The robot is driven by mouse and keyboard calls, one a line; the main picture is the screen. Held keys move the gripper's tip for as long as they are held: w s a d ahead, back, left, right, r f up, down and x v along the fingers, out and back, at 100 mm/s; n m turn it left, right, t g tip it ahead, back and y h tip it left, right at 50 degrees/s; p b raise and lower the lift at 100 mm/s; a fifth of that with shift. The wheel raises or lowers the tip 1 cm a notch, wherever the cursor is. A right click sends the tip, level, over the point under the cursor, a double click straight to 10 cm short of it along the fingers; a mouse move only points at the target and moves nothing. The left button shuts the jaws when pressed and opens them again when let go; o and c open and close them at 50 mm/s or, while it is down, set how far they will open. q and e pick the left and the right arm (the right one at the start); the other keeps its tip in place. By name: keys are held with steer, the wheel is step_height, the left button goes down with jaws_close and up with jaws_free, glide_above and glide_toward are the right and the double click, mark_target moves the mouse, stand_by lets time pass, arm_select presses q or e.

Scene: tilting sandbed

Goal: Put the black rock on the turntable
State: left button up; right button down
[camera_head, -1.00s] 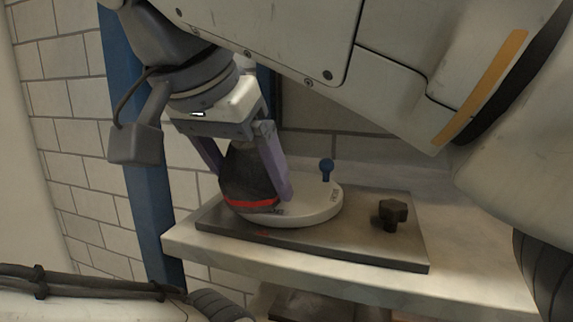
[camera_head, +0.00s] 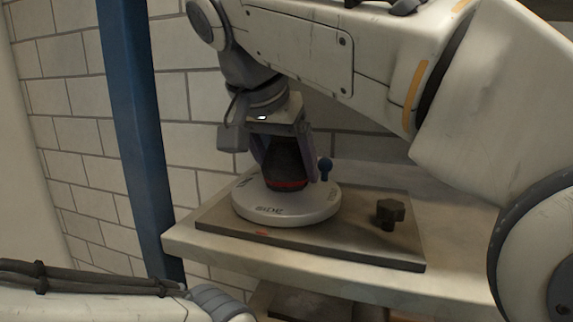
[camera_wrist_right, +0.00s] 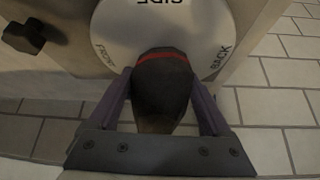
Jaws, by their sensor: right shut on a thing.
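The black rock (camera_head: 286,165), with a red band near its lower end, stands upright over the white round turntable (camera_head: 285,213). My right gripper (camera_head: 288,174) points down with its purple fingers on both sides of the rock, shut on it. In the right wrist view the rock (camera_wrist_right: 160,88) sits between the fingers, over the turntable (camera_wrist_right: 125,35) lettered FRONT, SIDE and BACK. I cannot tell whether the rock's underside touches the turntable. My left gripper is out of view; only part of my left arm shows at the lower left.
The turntable sits on a dark plate (camera_head: 350,243) on a pale shelf (camera_head: 460,270). A black knob (camera_head: 390,212) stands on the plate's right side. A blue post (camera_head: 135,130) stands left of the shelf.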

jaws_free()
steer(key=shift+f, duration=0.15)
steer(key=shift+s+a+r, duration=0.1)
steer(key=shift+r, duration=0.4)
steer(key=s+a, duration=0.1)
steer(key=s, duration=0.2)
steer(key=s+a, duration=0.2)
steer(key=s, duration=0.2)
steer(key=s+a+b, duration=0.1)
steer(key=s+a, duration=0.1)
steer(key=s, duration=0.2)
steer(key=shift+s+r, duration=0.15)
steer(key=shift+r, duration=0.05)
steer(key=shift+s+a, duration=0.1)
